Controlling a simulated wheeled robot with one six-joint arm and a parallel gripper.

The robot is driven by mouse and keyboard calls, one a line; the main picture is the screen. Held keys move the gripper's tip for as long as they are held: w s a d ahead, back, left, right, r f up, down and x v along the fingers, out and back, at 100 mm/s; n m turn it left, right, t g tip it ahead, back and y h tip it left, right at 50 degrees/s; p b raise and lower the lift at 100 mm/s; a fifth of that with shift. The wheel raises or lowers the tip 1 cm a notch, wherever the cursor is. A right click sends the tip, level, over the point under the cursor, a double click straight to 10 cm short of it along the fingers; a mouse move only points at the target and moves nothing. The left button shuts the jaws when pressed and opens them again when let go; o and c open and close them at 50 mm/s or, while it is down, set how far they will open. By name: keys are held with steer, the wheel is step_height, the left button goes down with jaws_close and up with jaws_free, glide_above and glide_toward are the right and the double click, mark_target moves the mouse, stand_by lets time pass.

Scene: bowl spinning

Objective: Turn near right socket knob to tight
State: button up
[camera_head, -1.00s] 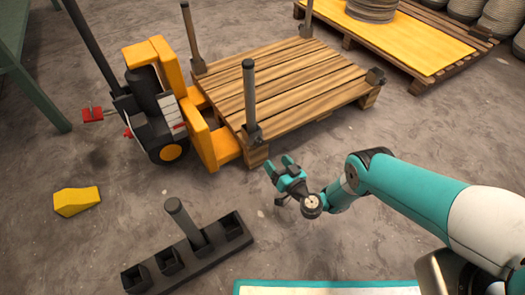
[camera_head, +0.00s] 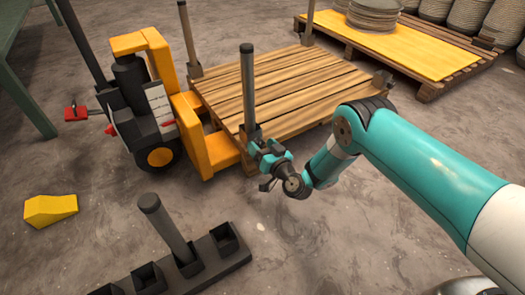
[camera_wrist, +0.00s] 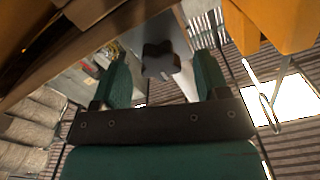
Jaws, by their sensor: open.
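In the wrist view a dark lobed socket knob (camera_wrist: 160,62) is between the two green fingers of my gripper (camera_wrist: 158,70), with a gap on each side. My gripper is open. In the head view my gripper (camera_head: 267,158) is at the pallet's near corner, beside the socket (camera_head: 250,139) at the foot of an upright dark post (camera_head: 247,90). The knob is hidden there by my gripper. I cannot tell how tight the knob is.
The wooden pallet (camera_head: 285,88) rests by a yellow pallet truck (camera_head: 188,112). A black rack (camera_head: 200,262) with one leaning post stands in front. A yellow wedge (camera_head: 50,209) lies left.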

steer(key=shift+w+a, duration=0.15)
steer(key=shift+w, duration=0.15)
steer(key=c, duration=0.9)
